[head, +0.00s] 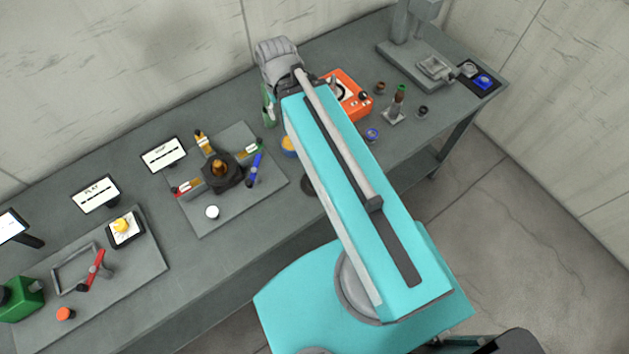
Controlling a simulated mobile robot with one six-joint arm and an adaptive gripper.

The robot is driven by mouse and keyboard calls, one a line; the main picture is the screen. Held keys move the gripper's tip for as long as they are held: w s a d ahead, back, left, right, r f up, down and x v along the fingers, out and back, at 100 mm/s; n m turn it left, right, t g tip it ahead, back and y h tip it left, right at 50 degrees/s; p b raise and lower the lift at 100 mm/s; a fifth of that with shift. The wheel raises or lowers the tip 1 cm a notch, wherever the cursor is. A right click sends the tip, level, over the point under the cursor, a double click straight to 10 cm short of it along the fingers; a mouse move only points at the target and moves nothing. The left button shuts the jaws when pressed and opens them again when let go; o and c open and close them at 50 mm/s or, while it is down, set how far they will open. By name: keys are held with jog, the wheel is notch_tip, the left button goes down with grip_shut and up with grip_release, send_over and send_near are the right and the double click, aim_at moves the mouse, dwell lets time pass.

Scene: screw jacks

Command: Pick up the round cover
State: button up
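I cannot tell for sure which thing is the round cover. Small round pieces on the bench include a white one (212,212) on the middle grey board, an orange one (65,313) on the left board, and a dark disc (309,186) at the bench's front edge, partly hidden by my arm. My turquoise arm reaches across the bench to the back. A grey ribbed part (277,60) shows at its far end, by the wall. I cannot make out gripper fingers there, or whether anything is held.
The middle board holds a dark hub (220,172) with several tools around it. An orange box (349,95), a blue ring (372,134) and a grey stand (410,60) are right of my arm. A green container (22,297) stands far left. Bare bench lies between the boards.

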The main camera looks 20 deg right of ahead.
dwell(0.5)
notch_tip(320, 180, down, 13)
jog(key=b, duration=1.3)
jog(key=shift+f, duration=0.2)
jog(key=shift+c, duration=0.6)
jog(key=shift+s, duration=0.1)
